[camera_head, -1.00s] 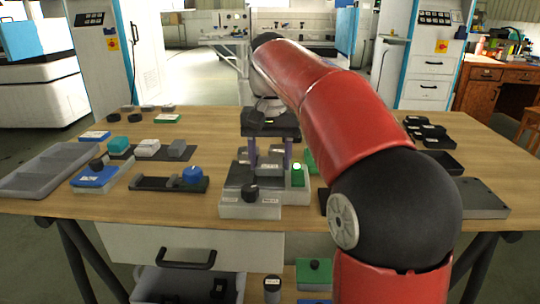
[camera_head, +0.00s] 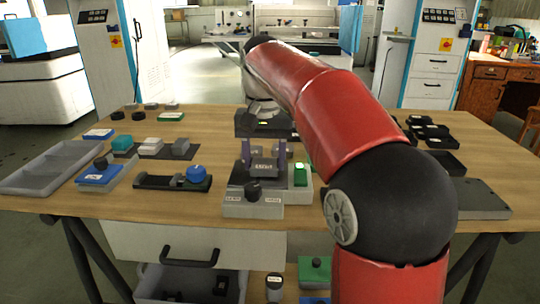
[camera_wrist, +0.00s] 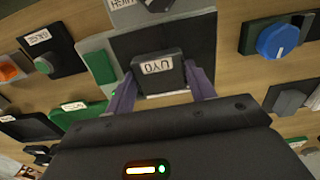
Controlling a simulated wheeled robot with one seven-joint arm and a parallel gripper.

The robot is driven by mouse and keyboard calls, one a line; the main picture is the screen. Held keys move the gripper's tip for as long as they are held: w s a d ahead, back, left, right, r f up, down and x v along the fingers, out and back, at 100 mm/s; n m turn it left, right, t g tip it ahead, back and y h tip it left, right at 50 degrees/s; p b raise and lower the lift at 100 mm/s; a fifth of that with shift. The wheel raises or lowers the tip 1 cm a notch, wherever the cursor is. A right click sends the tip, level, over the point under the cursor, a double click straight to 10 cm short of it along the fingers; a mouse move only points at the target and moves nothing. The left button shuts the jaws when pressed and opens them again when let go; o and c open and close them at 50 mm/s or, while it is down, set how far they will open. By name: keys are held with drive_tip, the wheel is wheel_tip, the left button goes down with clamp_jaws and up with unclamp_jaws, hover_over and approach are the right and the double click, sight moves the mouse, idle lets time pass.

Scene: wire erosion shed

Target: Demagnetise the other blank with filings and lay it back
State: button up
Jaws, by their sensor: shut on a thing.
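My gripper (camera_head: 264,160) has its two purple fingers closed on the sides of a dark grey blank (camera_head: 264,166). In the wrist view the blank (camera_wrist: 158,72) shows a white label, upside down, between the fingertips (camera_wrist: 160,85). It is over the dark plate (camera_wrist: 125,45) of a grey bench unit (camera_head: 240,209). I cannot tell whether the blank touches the plate. No filings can be made out on the blank.
On the left are a grey divided tray (camera_head: 45,172), a blue-topped box (camera_head: 100,174), a black fixture with a blue knob (camera_head: 196,173), and blocks on a dark mat (camera_head: 155,153). Black trays (camera_head: 443,160) and a grey plate (camera_head: 475,199) lie right. My arm hides part of the table.

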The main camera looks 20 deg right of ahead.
sight(236, 171)
drive_tip(key=shift+w+a, duration=0.15)
drive_tip(key=shift+a, duration=0.25)
drive_tip(key=shift+w+a+p, duration=0.2)
drive_tip(key=shift+a+p, duration=0.05)
drive_tip(key=shift+a, duration=0.4)
drive_tip(key=shift+w+a+p, duration=0.2)
drive_tip(key=shift+a, duration=0.45)
drive_tip(key=shift+w+a, duration=0.25)
drive_tip(key=shift+a, duration=0.45)
drive_tip(key=shift+w+a, duration=0.2)
drive_tip(key=shift+a, duration=0.45)
wheel_tip(236, 171, up, 8)
drive_tip(key=shift+f, duration=0.25)
idle(0.3)
